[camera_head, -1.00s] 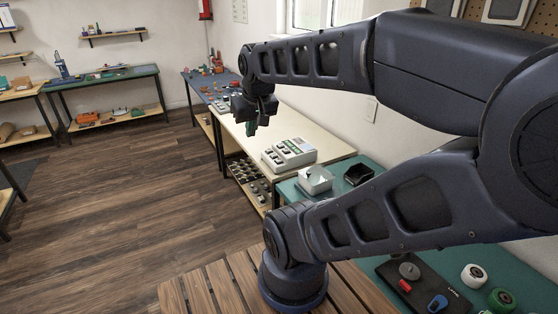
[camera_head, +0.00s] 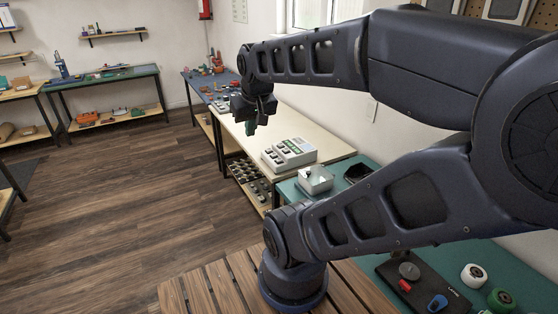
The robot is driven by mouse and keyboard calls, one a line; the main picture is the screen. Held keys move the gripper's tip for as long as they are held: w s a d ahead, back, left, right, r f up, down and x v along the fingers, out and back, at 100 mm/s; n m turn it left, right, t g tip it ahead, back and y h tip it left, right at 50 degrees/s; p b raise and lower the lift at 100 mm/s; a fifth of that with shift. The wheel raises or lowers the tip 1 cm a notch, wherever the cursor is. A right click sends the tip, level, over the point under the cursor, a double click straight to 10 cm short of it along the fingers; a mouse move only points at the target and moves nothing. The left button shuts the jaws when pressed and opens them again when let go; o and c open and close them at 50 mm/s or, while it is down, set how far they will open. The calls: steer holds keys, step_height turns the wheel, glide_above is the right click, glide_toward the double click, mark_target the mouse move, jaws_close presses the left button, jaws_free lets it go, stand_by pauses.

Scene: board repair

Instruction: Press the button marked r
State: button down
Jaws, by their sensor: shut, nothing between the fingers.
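A pale box with several buttons (camera_head: 289,154) sits on the cream-topped table (camera_head: 318,145). Its buttons are dark and green, and their markings are too small to read, so I cannot tell which one is marked r. My gripper (camera_head: 251,131) points down over the table's left side, to the left of the button box and apart from it. It is shut and empty.
A clear-and-white container (camera_head: 315,179) and a black tray (camera_head: 357,172) stand on the green bench at the right. A shelf of small parts (camera_head: 250,182) is under the cream table. Rolls of tape (camera_head: 474,275) lie at the lower right. The wooden floor on the left is clear.

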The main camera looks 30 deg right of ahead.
steer(key=w+d+f+m+h, duration=0.1)
steer(key=w+d+f, duration=0.1)
steer(key=w, duration=0.5)
steer(key=w+d+f+h, duration=0.1)
steer(key=w+d+f, duration=0.15)
steer(key=w, duration=0.35)
steer(key=m+t+y, duration=0.3)
steer(key=m+t, duration=0.2)
steer(key=m, duration=0.2)
glide_above(280, 160)
step_height(280, 160, down, 23)
steer(key=shift+f, duration=0.15)
steer(key=shift+f, duration=4.25)
steer(key=shift+f, duration=0.15)
steer(key=shift+f, duration=0.25)
